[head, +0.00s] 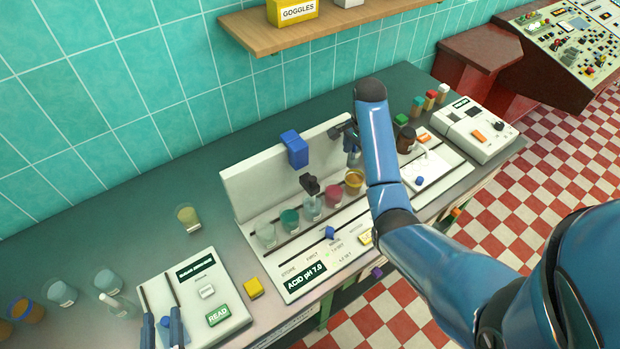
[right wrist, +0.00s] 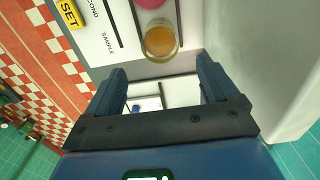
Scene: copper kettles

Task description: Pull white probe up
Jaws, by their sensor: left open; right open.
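I cannot pick out a white probe for certain. The meter panel marked ACID pH 7.0 (head: 305,275) has a row of cups, and a black holder (head: 310,186) stands over a clear beaker (head: 311,208). A blue block (head: 294,149) sits on the panel's white back wall. My right gripper (head: 346,138) is open and empty behind the amber cup (head: 354,181); in the right wrist view its spread jaws (right wrist: 160,82) are below the amber cup (right wrist: 160,42). My left gripper (head: 159,284) is open over the READ box (head: 205,290), far left of the cups.
A pale narrow-tipped bottle (head: 118,305) and loose beakers (head: 61,292) stand at the left. A yellow block (head: 253,287) lies between the boxes. A brown jar (head: 406,139) and a white instrument (head: 478,130) stand at the right. A shelf (head: 310,30) hangs above. Free counter lies behind the READ box.

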